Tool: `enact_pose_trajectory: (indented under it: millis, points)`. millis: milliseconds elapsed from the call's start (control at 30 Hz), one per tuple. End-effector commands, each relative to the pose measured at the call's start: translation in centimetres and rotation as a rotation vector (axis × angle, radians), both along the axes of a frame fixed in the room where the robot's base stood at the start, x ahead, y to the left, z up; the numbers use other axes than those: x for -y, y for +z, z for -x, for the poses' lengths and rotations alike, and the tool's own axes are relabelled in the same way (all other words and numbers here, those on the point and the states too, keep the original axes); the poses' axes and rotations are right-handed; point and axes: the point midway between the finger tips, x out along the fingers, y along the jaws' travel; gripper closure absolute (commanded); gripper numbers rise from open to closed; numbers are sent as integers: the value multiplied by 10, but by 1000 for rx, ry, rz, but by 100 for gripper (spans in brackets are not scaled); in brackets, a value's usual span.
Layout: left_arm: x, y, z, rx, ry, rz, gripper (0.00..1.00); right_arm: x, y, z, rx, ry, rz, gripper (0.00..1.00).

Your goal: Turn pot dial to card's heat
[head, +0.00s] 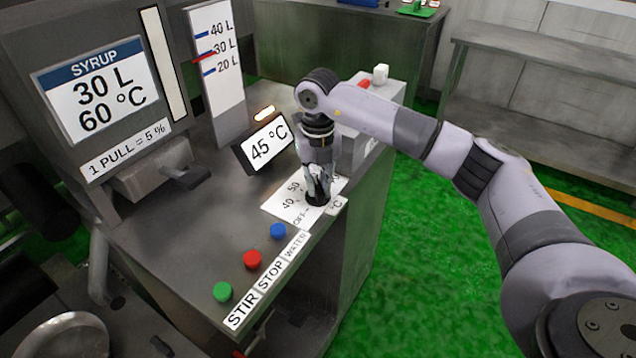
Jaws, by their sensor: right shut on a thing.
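The card (92,92) on the panel at the left reads SYRUP, 30 L, 60 °C. The black pot dial (317,198) sits on a white scale plate (284,209) on the console top. OFF, 40 and 50 show on the plate; its right part is hidden behind my gripper. My right gripper (318,190) points down from above and is shut on the dial. The dial's pointer is hidden, so its setting cannot be read. A small display (265,144) behind the dial reads 45 °C. My left gripper is not in view.
Green (222,292), red (252,259) and blue (278,231) buttons, labelled STIR, STOP and WATER, line the console's front left. A level gauge (216,60) stands behind. A lever (186,176) sticks out below the card. Green floor lies clear to the right.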

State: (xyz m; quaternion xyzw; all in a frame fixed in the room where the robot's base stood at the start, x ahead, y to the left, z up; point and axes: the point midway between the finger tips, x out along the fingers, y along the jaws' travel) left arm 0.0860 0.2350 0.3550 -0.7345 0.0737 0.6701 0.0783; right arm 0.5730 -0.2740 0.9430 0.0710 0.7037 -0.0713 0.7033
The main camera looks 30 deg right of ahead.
Motion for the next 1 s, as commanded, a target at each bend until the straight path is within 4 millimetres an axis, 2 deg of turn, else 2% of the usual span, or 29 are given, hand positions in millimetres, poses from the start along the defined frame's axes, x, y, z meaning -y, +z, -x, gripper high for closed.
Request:
enact_pose_trajectory:
  millis: [633,667,933,1000]
  points:
    - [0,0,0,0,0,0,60,0,1,-1,2,-54,-1,100]
    - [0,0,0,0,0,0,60,0,1,-1,2,-53,-1,84]
    - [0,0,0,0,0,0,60,0,0,0,1,-53,-1,66]
    - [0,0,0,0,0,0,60,0,0,0,1,-53,-1,65]
